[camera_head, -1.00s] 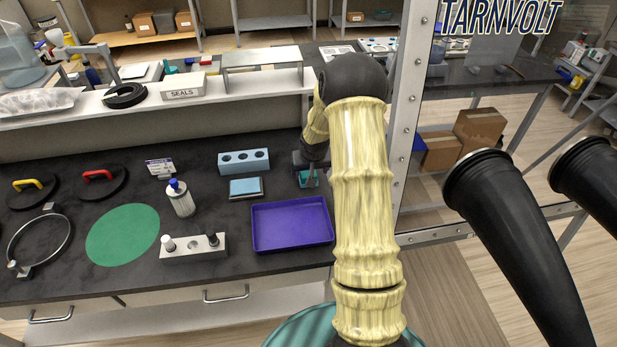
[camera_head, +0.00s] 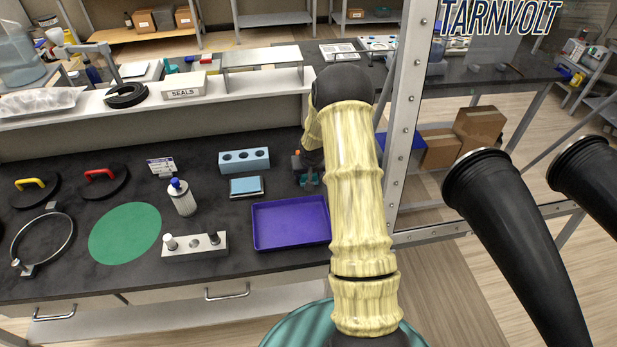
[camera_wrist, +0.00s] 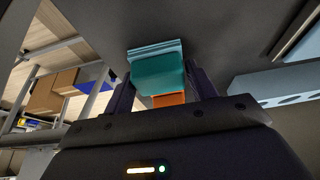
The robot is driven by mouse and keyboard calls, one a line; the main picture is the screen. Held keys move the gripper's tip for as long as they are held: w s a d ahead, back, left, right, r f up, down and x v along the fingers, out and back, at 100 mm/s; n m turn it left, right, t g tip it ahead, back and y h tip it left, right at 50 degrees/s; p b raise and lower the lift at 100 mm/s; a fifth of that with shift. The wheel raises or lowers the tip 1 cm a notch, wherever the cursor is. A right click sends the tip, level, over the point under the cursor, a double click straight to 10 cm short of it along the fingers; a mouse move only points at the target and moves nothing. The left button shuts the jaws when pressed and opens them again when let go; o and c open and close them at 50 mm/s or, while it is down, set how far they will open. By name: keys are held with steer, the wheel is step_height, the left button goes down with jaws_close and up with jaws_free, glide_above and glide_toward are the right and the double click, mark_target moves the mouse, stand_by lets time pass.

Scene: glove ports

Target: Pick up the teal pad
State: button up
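The teal pad (camera_wrist: 158,75) sits between the two fingers of my gripper (camera_wrist: 161,88) in the wrist view, with a paler ribbed layer at its far end. An orange piece (camera_wrist: 168,99) shows between it and the palm. The fingers appear to touch the pad's sides. In the head view only a small part of the teal pad (camera_head: 313,181) shows beside my gripper (camera_head: 308,179), above the dark bench behind the purple tray. My arm hides much of it. I cannot tell whether the pad touches the bench.
A purple tray (camera_head: 290,222) lies in front of the gripper. A blue block with holes (camera_head: 244,160) and a small blue-topped box (camera_head: 246,187) stand to the left. A metal frame post (camera_head: 404,125) rises at the right. A green disc (camera_head: 125,233) lies further left.

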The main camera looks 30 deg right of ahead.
steer(key=c, duration=0.5)
steer(key=shift+c, duration=0.2)
steer(key=shift+r, duration=0.1)
step_height(320, 180, up, 10)
steer(key=shift+f+b, duration=0.1)
steer(key=shift+b, duration=0.85)
steer(key=o, duration=0.4)
steer(key=shift+c, duration=1.3)
